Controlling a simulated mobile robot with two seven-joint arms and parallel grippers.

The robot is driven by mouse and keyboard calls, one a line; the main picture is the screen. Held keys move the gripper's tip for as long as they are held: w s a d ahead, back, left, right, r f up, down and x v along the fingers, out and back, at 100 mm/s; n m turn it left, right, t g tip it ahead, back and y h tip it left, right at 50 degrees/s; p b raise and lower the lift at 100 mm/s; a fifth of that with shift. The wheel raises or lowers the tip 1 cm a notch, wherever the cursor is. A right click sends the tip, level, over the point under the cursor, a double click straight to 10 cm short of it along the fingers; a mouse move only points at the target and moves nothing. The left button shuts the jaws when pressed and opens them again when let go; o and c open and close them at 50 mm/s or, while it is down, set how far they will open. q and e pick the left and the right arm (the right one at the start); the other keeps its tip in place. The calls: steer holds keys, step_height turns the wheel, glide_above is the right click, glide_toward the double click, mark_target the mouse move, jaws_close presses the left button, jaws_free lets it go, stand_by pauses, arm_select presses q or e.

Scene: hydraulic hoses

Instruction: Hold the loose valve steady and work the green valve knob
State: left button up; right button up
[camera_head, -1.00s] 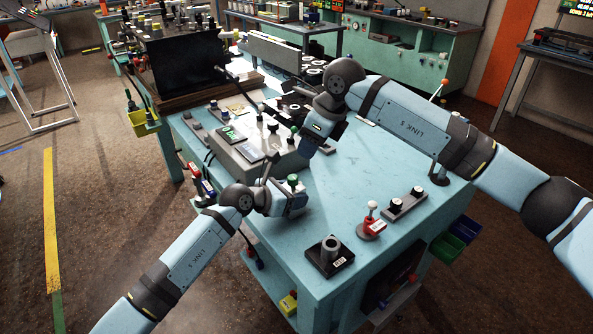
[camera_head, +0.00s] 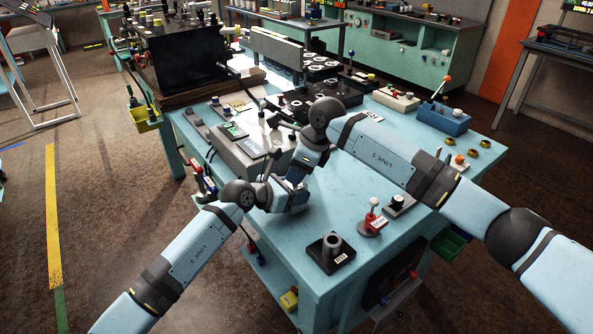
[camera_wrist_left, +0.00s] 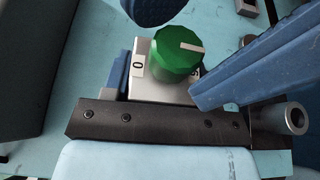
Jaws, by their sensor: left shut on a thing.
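The loose valve is a pale block (camera_wrist_left: 150,82) with a round green knob (camera_wrist_left: 178,54) on top. The knob carries a white pointer line, and a "0" label shows beside it. My left gripper (camera_head: 292,203) is shut on the valve body; a blue finger of it shows at the block's left side in the wrist view. My right gripper (camera_head: 295,184) is directly above the left one. Its two blue fingers stand apart on either side of the knob in the wrist view; contact is unclear. In the head view, the grippers hide the valve.
A grey panel box (camera_head: 240,150) stands behind the grippers. In front are a black block with a grey tube (camera_head: 331,252) and a red-based lever (camera_head: 372,222). A blue box with a lever (camera_head: 443,118) and brass rings (camera_head: 479,144) lie at right. The bench's left front is clear.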

steer(key=shift+a+f, duration=0.1)
steer(key=shift+f, duration=0.15)
steer(key=c, duration=0.6)
steer(key=shift+c, duration=0.2)
steer(key=shift+m, duration=0.3)
steer(key=shift+s+m+t+h, duration=0.1)
steer(key=shift+m+t+h, duration=0.3)
steer(key=shift+m, duration=0.95)
steer(key=shift+m+t+h, duration=0.1)
steer(key=shift+m+t, duration=0.5)
steer(key=shift+m, duration=0.75)
